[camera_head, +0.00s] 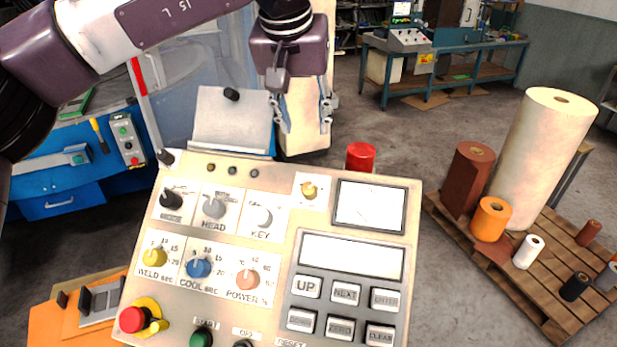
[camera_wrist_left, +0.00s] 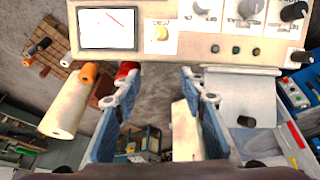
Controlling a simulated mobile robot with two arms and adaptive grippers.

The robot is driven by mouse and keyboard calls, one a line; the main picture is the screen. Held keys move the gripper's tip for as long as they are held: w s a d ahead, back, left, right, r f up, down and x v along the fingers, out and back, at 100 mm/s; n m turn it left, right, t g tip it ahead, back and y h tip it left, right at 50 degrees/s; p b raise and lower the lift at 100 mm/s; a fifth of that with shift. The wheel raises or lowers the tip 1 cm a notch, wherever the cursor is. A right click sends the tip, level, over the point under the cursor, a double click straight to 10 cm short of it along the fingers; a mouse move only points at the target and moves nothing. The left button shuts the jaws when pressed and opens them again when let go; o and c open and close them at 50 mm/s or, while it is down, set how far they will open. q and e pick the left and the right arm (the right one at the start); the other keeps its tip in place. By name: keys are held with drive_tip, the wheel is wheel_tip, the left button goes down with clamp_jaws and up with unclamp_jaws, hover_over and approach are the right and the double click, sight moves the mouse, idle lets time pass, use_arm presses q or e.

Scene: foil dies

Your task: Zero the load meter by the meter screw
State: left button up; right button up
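The load meter (camera_head: 370,205) is a dark-framed white dial at the top right of the sloped control panel (camera_head: 225,172). It also shows in the left wrist view (camera_wrist_left: 107,30), with a thin red needle mark. A small brass-yellow knob, apparently the meter screw (camera_head: 309,190), sits on a white plate just left of the meter. It shows in the left wrist view (camera_wrist_left: 161,33) ahead of the fingers. My left gripper (camera_head: 301,118) is open and empty, beyond the panel's top edge and apart from the screw. My right gripper is not in view.
A red cylinder (camera_head: 361,157) stands at the panel's top edge behind the meter. A silvery plate (camera_head: 232,120) rises behind the panel's upper left. Knobs, an emergency stop (camera_head: 132,319) and keys cover the panel. A pallet (camera_head: 560,300) with rolls stands right.

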use_arm(q)
drive_tip(key=f, duration=0.2)
drive_tip(key=b, duration=0.9)
approach(308, 187)
wheel_tip(308, 187, down, 3)
drive_tip(key=p+x, duration=0.1)
drive_tip(key=x, duration=0.2)
drive_tip(key=w+p+x, duration=0.1)
drive_tip(key=x, duration=0.2)
drive_tip(key=shift+d+r, duration=0.15)
drive_tip(key=shift+w+f, duration=0.25)
drive_tip(key=shift+f, duration=0.35)
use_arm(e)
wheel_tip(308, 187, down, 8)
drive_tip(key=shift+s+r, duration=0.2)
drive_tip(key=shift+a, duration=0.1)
use_arm(q)
clamp_jaws()
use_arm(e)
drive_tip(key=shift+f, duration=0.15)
